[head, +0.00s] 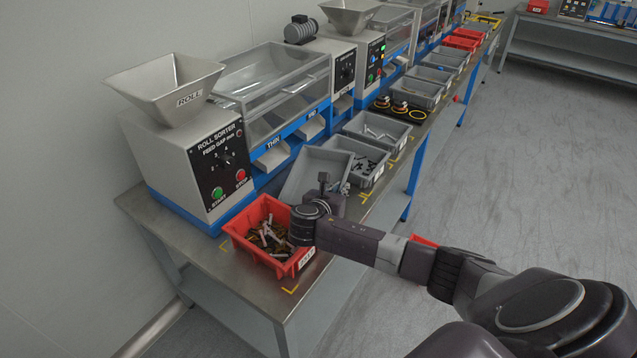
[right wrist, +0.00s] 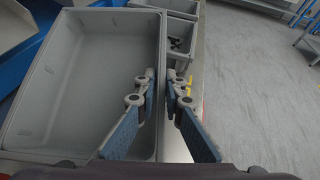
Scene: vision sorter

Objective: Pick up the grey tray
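The grey tray (head: 305,168) is the empty, shallow one between the red bin and the other grey bins on the bench. It looks tilted in the head view, and my right gripper hides part of its near side. In the right wrist view the tray (right wrist: 85,75) fills the left half and its inside is bare. My right gripper (head: 325,187) is at its near right side. Its fingers (right wrist: 161,76) straddle the tray's right wall, one inside and one outside, with only a narrow gap, and look closed on it. My left gripper is not in view.
A red bin (head: 244,244) with metal parts stands at the bench's near end. Grey bins (head: 365,174) continue along the bench behind the tray. The roll sorter (head: 190,150) stands at the left. The floor (head: 530,170) to the right is clear.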

